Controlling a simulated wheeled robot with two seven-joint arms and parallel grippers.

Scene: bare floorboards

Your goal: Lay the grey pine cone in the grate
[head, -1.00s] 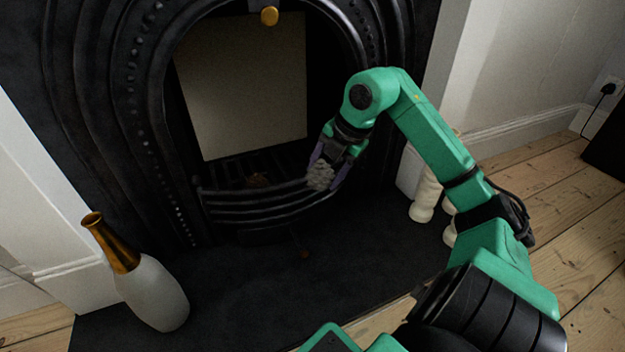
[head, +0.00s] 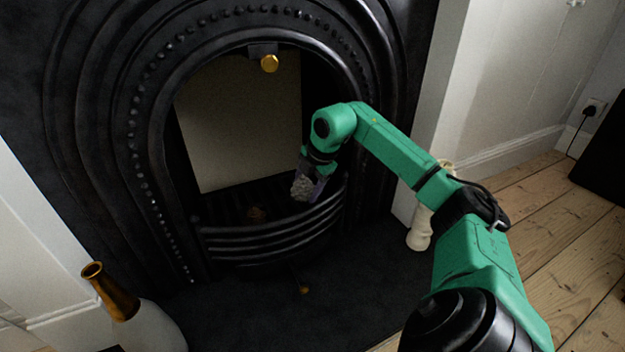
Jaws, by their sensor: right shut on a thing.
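The grey pine cone (head: 302,187) is in my right gripper (head: 311,185), which is shut on it. The gripper points down at the right part of the grate (head: 270,238), inside the fireplace opening and behind the curved front bars. I cannot tell whether the cone touches the grate floor. My left gripper is not in view.
A white and gold vase (head: 150,325) stands at the lower left. A cream turned object (head: 421,228) stands right of the fireplace, partly behind my right arm. The dark hearth (head: 240,305) is mostly clear.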

